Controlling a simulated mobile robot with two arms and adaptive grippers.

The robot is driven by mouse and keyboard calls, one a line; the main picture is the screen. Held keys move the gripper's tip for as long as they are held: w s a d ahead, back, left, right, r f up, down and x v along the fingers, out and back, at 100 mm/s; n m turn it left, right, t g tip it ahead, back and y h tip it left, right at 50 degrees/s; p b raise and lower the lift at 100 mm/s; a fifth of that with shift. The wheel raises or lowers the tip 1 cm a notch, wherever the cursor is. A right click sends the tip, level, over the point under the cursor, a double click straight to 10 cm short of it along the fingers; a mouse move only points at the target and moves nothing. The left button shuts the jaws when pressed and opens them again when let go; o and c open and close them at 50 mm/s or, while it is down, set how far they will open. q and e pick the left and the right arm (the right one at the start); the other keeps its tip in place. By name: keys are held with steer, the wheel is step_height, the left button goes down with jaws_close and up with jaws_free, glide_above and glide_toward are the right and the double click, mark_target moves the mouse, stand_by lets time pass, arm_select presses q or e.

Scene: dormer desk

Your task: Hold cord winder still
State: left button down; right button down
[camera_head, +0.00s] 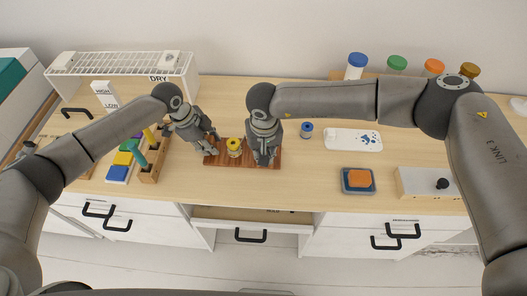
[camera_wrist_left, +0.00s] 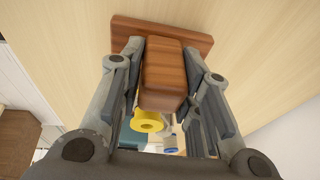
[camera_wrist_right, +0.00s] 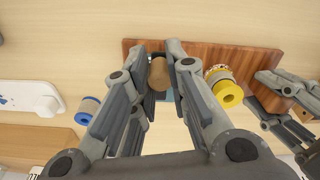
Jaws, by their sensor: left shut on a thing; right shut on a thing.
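The cord winder is a reddish-brown wooden board (camera_head: 218,160) on the desk, with a yellow-topped spool (camera_head: 234,147) standing on it. My left gripper (camera_head: 209,145) is at the board's left end, shut on an upright wooden block (camera_wrist_left: 163,75) of the winder, with a finger on each side. My right gripper (camera_head: 265,160) is over the board's right part, shut on a tan round knob (camera_wrist_right: 158,74). The right wrist view shows the yellow spool (camera_wrist_right: 227,92) just beside the right fingers. The right gripper hides part of the board in the head view.
A blue-ended spool (camera_head: 306,130) stands right of the winder. A white tray (camera_head: 345,139) and a blue dish with an orange sponge (camera_head: 358,178) lie farther right. A wooden rack (camera_head: 152,165) stands to the left. Coloured-lid jars (camera_head: 356,66) line the back.

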steer(key=c, duration=1.3)
jaws_free()
steer(key=shift+c, duration=0.2)
steer(key=shift+r, duration=0.1)
step_height(320, 180, up, 12)
steer(key=s, duration=0.1)
steer(key=shift+s+d, duration=0.15)
steer(key=shift+s, duration=0.15)
